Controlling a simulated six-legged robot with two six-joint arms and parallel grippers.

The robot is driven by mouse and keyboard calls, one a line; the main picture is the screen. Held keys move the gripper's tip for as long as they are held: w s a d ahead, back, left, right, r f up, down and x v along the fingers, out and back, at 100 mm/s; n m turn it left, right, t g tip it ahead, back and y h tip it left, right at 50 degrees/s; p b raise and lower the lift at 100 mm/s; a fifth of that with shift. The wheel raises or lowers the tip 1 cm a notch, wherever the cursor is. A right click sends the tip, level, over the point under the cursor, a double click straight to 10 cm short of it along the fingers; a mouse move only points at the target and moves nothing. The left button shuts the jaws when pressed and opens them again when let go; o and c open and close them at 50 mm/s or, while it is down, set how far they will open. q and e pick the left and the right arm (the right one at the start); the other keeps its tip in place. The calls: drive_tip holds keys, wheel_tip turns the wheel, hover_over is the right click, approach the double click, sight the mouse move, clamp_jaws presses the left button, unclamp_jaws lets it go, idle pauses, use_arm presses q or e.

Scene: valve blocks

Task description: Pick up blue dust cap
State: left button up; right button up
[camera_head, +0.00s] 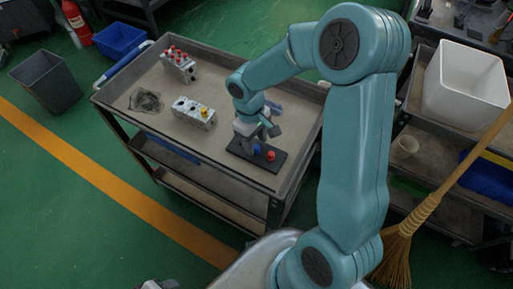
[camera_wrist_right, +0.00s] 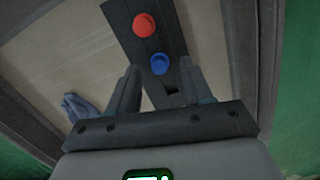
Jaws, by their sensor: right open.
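The blue dust cap (camera_head: 256,149) sits upright on a black plate (camera_head: 244,153) at the cart's near right corner. It shows larger in the right wrist view (camera_wrist_right: 159,63). A red cap (camera_head: 270,155) stands beside it on the same plate, also in the wrist view (camera_wrist_right: 144,25). My right gripper (camera_wrist_right: 159,68) is open. In the wrist view its two fingers lie on either side of the blue cap; whether they touch it I cannot tell. Only a small grey piece at the bottom left edge of the head view may be my left gripper (camera_head: 160,284).
A bluish cloth (camera_wrist_right: 78,106) lies near the gripper. A raised rim edges the cart. A broom (camera_head: 430,205) leans at right.

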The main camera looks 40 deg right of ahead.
drive_tip(key=shift+s+f, duration=0.1)
drive_tip(key=shift+f, duration=0.75)
drive_tip(key=c, duration=0.9)
